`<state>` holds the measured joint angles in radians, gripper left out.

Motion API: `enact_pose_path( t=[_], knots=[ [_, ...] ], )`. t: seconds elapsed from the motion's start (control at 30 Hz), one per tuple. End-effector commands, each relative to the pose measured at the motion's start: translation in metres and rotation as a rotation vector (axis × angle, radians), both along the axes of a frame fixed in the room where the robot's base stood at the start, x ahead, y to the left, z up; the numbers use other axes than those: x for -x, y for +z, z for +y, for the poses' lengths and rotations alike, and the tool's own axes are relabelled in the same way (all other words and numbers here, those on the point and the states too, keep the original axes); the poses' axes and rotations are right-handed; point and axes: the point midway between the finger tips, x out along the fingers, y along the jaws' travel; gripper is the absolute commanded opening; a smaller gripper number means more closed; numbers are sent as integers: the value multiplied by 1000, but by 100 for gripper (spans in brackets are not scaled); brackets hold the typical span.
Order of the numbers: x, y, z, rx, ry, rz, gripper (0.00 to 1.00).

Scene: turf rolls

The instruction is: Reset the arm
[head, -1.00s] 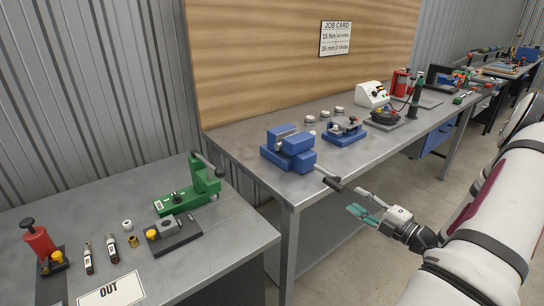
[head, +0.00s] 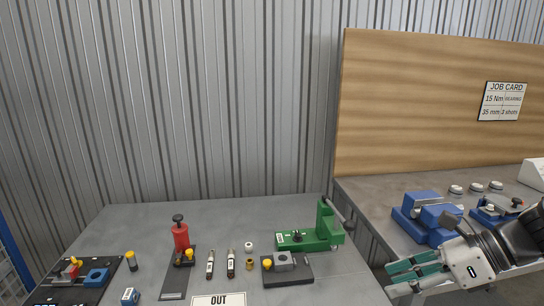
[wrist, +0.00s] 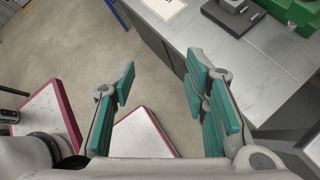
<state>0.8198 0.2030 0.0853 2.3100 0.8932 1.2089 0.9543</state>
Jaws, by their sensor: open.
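My gripper (head: 416,271) is at the lower right of the head view, in front of the right-hand bench and beside the left bench's right edge. Its teal-padded fingers are apart with nothing between them. In the wrist view my gripper (wrist: 160,100) is open above the floor, with a bench edge to its right. My arm comes in from the right edge of the head view.
The right bench (head: 365,190) carries a blue vise (head: 428,216). The floor (wrist: 70,45) below is clear in places.

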Motion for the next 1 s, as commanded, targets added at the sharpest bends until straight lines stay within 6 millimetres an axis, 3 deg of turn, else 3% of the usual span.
enact_pose_path(
  t=[0.03,0.2,0.4,0.7,0.83,1.0],
  knots=[
    [9,8,16,90,117,-53,41],
    [41,23,48,368,509,-236,41],
    [77,41,66,671,975,-469,41],
    [112,74,69,1087,1628,-817,41],
    [119,86,67,1215,1816,-914,41],
    [122,93,65,1294,1929,-970,41]
  ],
)
